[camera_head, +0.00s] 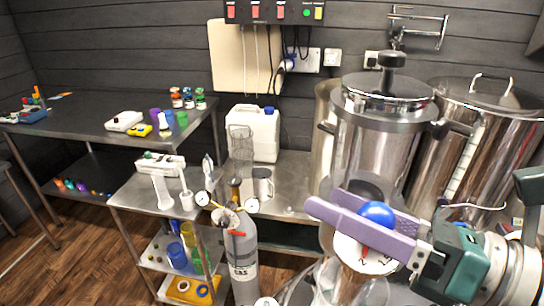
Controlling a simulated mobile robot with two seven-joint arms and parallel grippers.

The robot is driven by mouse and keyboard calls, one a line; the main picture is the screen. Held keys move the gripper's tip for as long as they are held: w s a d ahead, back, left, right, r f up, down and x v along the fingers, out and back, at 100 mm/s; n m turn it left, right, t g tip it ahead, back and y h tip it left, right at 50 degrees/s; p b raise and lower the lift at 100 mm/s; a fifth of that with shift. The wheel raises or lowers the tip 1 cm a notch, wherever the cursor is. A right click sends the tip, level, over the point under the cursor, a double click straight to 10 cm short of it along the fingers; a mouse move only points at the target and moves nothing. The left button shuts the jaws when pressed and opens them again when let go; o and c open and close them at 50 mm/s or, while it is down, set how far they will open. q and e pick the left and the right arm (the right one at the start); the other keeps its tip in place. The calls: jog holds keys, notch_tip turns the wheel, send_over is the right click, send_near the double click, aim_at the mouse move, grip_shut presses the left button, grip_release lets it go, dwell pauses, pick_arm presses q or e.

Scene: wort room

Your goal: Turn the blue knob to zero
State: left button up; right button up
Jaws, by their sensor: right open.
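The blue knob (378,213) is a round ball in front of a tall steel vessel (372,140) on the right. A white dial (362,256) with dark figures and a red pointer shows just below it, partly covered by a purple finger. My right gripper (336,198) reaches in from the right with its two purple fingers open. The knob shows between the fingers, one nearer and one farther. I cannot tell whether either finger touches it. My left gripper is not in view.
A larger steel pot (470,150) stands behind on the right. A grey gas cylinder (243,265) with gauges stands left of the vessel. A white jug (253,133) and a steel mug (263,184) stand on the bench. A dark table (80,128) is at far left.

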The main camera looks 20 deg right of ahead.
grip_shut()
dwell(0.4)
jog(key=shift+s+a+f+n+g+y+b, duration=0.1)
jog(key=shift+n+g+y+b, duration=0.3)
jog(key=shift+y+b, duration=0.15)
jog(key=shift+s+a+f+n+g+y+b, duration=0.1)
jog(key=shift+n+g+y+b, duration=0.3)
jog(key=shift+y+b, duration=0.15)
jog(key=n+g+y+b, duration=0.1)
jog(key=g+b, duration=0.1)
jog(key=n+g+y+b, duration=0.2)
jog(key=b, duration=0.1)
jog(key=s+n+g+y+b, duration=0.1)
jog(key=g+b, duration=0.1)
jog(key=shift+a+f+n+y, duration=0.15)
jog(key=shift+a+n+y, duration=0.15)
jog(key=shift+n, duration=0.1)
jog(key=shift+s+r+n+g+y+b, duration=0.1)
jog(key=shift+r+n+g+y+b, duration=0.2)
jog(key=shift+n+g+b, duration=0.55)
jog(key=shift+b, duration=0.35)
jog(key=shift+m, duration=0.25)
